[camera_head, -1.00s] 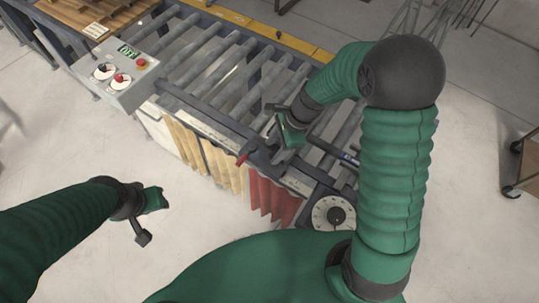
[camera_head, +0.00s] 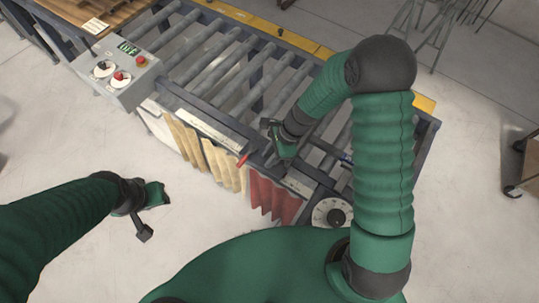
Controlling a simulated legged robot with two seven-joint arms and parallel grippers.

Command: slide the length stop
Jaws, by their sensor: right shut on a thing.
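The length stop (camera_head: 262,160) appears to be the dark block with a red lever (camera_head: 243,160) on the near rail of the roller conveyor. My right gripper (camera_head: 276,141) reaches down over the rail just right of the red lever. It is shut on a part of the stop; its fingertips and the exact part held are largely hidden by the gripper itself. My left gripper (camera_head: 157,195) hangs over bare floor at the left, apart from the conveyor.
The conveyor rollers (camera_head: 228,86) run behind the stop. A grey control box (camera_head: 122,82) with knobs and a red button stands at the left. Yellow and red strip curtains (camera_head: 272,196) hang below the rail. A round dial (camera_head: 330,213) is at the near right end.

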